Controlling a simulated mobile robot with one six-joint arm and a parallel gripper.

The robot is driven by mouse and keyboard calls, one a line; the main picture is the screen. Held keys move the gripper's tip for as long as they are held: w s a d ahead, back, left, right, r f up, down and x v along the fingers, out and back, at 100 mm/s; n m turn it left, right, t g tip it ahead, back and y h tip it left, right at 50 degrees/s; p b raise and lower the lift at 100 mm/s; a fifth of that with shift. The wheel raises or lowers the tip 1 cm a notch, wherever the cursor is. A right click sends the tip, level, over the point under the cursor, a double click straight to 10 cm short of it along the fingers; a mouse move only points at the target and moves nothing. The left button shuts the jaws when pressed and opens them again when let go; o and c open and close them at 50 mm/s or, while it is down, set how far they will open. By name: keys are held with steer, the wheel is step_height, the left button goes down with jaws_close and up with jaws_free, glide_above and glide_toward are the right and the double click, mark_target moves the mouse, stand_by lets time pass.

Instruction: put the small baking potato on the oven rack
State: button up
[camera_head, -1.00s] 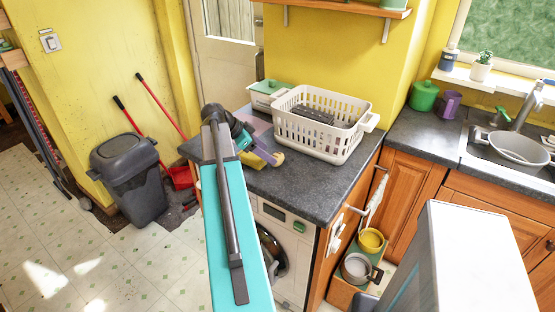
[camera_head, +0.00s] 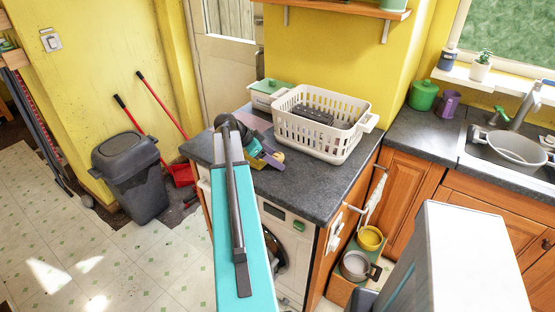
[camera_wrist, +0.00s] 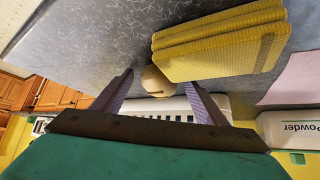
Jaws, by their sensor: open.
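The small tan potato (camera_wrist: 157,81) lies on the dark grey worktop, against or close to a folded yellow cloth or sponge stack (camera_wrist: 222,45). My gripper (camera_wrist: 159,90) is open, with its two purple fingers on either side of the potato in the wrist view; I cannot tell whether they touch it. In the head view my gripper (camera_head: 268,160) is low over the worktop (camera_head: 305,192), in front of the white basket, and covers much of the potato's spot. I cannot pick out an oven rack in either view.
A white laundry basket (camera_head: 322,141) with a dark thing in it stands just behind my gripper. A powder pack (camera_wrist: 292,131) is at the right of the wrist view. A washing machine (camera_head: 289,235) is under the worktop, and the sink (camera_head: 517,147) is far right.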

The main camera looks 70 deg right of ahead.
mark_target(279, 154)
steer(key=c, duration=1.3)
steer(key=shift+r, duration=0.2)
steer(key=shift+r+b, duration=0.95)
steer(key=shift+r, duration=0.6)
steer(key=w+a+b, duration=0.1)
steer(key=w+a, duration=0.2)
steer(key=a, duration=0.1)
steer(key=w+a+r+b, duration=0.1)
steer(key=w+a, duration=0.2)
steer(key=a, duration=0.2)
steer(key=w+a+b, duration=0.2)
steer(key=w+a, duration=0.1)
steer(key=a, duration=0.1)
steer(key=shift+a+r, duration=0.15)
steer(key=shift+r, duration=0.15)
